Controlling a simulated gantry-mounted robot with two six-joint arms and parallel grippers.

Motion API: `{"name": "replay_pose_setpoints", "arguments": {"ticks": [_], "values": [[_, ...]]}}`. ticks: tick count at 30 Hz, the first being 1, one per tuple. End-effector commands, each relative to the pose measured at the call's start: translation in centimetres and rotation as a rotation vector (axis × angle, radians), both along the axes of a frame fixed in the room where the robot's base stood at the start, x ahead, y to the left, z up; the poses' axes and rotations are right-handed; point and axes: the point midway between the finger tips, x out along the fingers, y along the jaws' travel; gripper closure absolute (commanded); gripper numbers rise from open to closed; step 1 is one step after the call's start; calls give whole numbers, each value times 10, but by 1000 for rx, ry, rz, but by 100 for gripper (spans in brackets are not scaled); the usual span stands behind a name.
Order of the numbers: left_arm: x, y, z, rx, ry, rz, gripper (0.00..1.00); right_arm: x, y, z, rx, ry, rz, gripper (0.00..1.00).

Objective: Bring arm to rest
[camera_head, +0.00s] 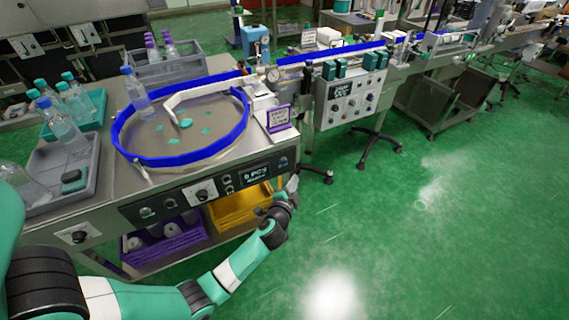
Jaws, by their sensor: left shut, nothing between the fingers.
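My left arm (232,268) comes in from the lower left in teal, white and black, and reaches up and right along the front of the machine. My left gripper (292,184) is at its end, small in the picture, shut and empty. It is in front of the right end of the machine's control panel (215,188), over the green floor side. I cannot tell its exact gap to the panel. My right gripper is not in view.
The round turntable (168,135) with a blue rim holds small teal pieces. Trays of bottles (70,165) stand at left. Below the panel are a purple crate (160,262) and a yellow bin (235,210). A conveyor line (335,58) runs back right. Green floor (440,220) at right is clear.

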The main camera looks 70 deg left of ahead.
Motion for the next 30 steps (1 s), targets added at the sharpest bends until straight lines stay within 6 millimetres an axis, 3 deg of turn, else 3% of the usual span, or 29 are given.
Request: {"name": "replay_pose_setpoints", "arguments": {"ticks": [16,19,23,27,30], "values": [[1,0,1,0,0,-1,100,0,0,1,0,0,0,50],[10,-9,15,4,-10,-24,100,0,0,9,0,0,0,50],[48,-30,73,31,-87,-84,100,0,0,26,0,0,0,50],[92,-65,182,44,-280,-168,100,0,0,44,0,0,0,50],[112,-94,265,16,-444,-232,100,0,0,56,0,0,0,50]]}}
